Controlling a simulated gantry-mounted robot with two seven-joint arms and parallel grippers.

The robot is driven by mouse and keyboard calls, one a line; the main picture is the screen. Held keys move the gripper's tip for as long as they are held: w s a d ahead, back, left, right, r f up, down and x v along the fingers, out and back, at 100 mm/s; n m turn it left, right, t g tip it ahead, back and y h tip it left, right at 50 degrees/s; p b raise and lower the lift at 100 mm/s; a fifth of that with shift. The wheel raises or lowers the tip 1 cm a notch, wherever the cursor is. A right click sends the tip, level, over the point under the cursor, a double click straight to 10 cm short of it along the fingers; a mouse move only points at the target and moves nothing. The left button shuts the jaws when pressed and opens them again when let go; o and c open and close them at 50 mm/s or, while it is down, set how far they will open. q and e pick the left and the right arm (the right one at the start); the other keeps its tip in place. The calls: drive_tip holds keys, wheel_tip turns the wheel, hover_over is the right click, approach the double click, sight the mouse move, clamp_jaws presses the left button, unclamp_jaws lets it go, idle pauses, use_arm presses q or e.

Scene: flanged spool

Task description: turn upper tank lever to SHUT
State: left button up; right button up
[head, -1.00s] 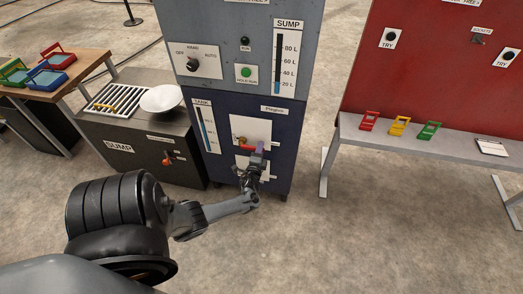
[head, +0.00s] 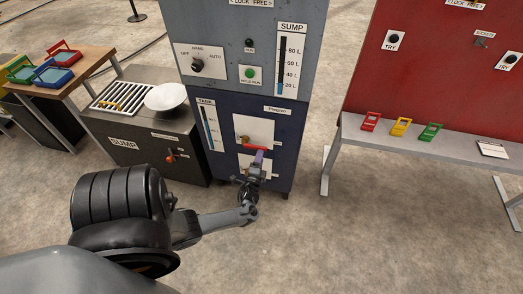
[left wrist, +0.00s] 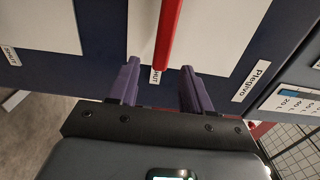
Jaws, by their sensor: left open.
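The upper tank lever (head: 256,148) is red and lies about level on the upper white plate (head: 262,128) of the dark blue cabinet, its end pointing right. In the left wrist view the lever (left wrist: 168,30) ends beside a partly covered label (left wrist: 156,77) reading "HUT". My left gripper (head: 259,157) has purple fingers and is open, just in front of and below the lever end. In its wrist view the open fingers (left wrist: 160,85) straddle the lever's line, with its tip short of the gap. The lower plate is partly hidden behind my gripper. My right gripper is not in view.
A sump box (head: 140,140) with a white bowl (head: 166,97) stands left of the cabinet. A grey bench (head: 462,146) with red, yellow and green lock devices stands at right. The floor between cabinet and bench is clear.

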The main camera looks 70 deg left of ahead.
use_arm(q)
drive_tip(key=shift+p+v, duration=0.5)
drive_tip(key=shift+v, duration=1.9)
drive_tip(key=shift+s+a, duration=0.1)
